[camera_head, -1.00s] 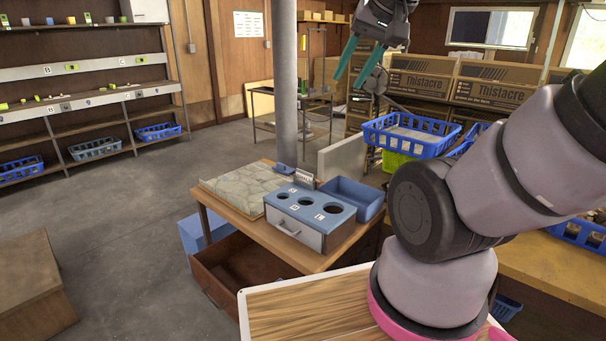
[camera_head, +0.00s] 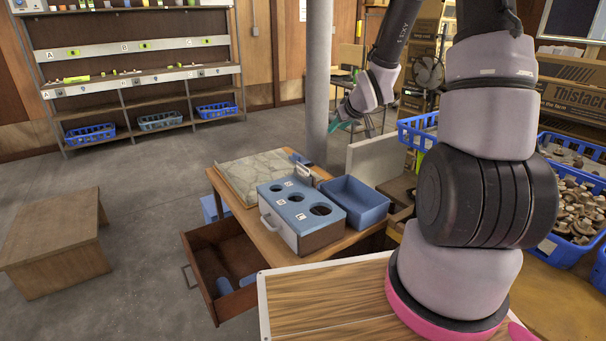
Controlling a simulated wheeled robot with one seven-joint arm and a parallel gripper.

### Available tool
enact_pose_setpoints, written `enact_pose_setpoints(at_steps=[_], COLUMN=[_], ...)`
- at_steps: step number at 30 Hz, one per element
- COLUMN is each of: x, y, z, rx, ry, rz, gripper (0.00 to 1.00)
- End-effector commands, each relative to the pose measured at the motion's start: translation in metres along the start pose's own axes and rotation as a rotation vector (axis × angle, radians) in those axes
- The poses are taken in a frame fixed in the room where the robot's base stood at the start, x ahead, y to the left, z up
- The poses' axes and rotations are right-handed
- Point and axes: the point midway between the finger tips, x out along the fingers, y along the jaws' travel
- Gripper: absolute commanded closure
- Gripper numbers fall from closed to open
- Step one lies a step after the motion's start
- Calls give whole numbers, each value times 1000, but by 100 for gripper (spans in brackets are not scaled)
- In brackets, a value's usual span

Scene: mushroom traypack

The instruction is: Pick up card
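A small pale card (camera_head: 303,171) stands at the back edge of the blue-topped box, on the small wooden table. It is too small to read. My gripper (camera_head: 343,120) with teal fingers is behind and above the table, near the grey pole, well apart from the card. Its fingers are seen at a steep angle, so their gap is unclear. I see nothing held in it.
The blue-topped box (camera_head: 296,192) has round holes, with a blue tray (camera_head: 354,199) to its right and a stone-patterned board (camera_head: 240,176) to its left. An open drawer (camera_head: 207,270) juts out below. The grey pole (camera_head: 318,60) rises behind.

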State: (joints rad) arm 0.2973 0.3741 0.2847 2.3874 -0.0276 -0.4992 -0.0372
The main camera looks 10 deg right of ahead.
Motion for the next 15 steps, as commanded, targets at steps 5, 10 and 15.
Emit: enact_pose_setpoints(at_steps=[5,10,15], x=[56,91,108], y=[-16,-35,-49], z=[34,59,74], rx=[-34,-41,-34], ry=[76,173,252], rz=[-79,-141,-175], gripper=[60,60,60])
